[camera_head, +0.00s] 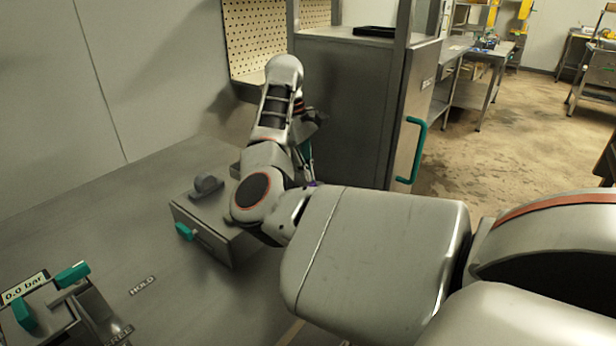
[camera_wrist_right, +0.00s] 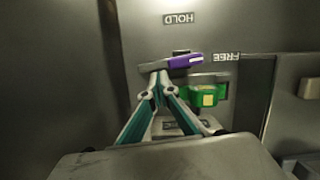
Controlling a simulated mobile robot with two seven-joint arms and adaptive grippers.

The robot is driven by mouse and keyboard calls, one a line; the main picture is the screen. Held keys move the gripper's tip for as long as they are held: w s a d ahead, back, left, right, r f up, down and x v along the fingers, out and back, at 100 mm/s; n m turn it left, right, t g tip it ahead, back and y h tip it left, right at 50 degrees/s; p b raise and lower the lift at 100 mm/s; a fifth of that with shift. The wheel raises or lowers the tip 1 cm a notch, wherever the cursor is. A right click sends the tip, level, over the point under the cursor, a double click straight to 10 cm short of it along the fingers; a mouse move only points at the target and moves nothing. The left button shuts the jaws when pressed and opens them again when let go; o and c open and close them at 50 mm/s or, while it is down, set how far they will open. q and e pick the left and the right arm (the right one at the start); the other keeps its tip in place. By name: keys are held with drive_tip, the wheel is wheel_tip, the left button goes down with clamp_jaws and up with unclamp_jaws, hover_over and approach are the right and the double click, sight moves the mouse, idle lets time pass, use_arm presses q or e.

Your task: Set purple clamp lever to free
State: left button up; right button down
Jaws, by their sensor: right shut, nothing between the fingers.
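The purple clamp lever (camera_wrist_right: 186,61) shows in the right wrist view, on a grey panel. It lies nearly sideways, its purple end pointing right toward the upside-down FREE label (camera_wrist_right: 226,57). The upside-down HOLD label (camera_wrist_right: 178,18) is above it. My right gripper (camera_wrist_right: 158,77) is shut and empty, its tips just below the lever's left part; I cannot tell whether they touch it. In the head view a teal finger of my right gripper (camera_head: 306,150) shows beyond my arm, with only a speck of purple near it. My left gripper is not in view.
A green part with a pale square (camera_wrist_right: 206,96) is right of the fingers. In the head view, a grey box (camera_head: 215,235) with a teal handle stands beside my arm. A cabinet (camera_head: 345,110) with a teal door handle (camera_head: 413,150) is behind. A gauge panel (camera_head: 60,310) is lower left.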

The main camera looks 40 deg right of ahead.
drive_tip(key=shift+s+d+r+p, duration=0.3)
drive_tip(key=shift+s+p, duration=0.1)
drive_tip(key=shift+s, duration=0.15)
drive_tip(key=shift+s+f, duration=0.1)
drive_tip(key=shift+f, duration=0.2)
drive_tip(key=v, duration=1.2)
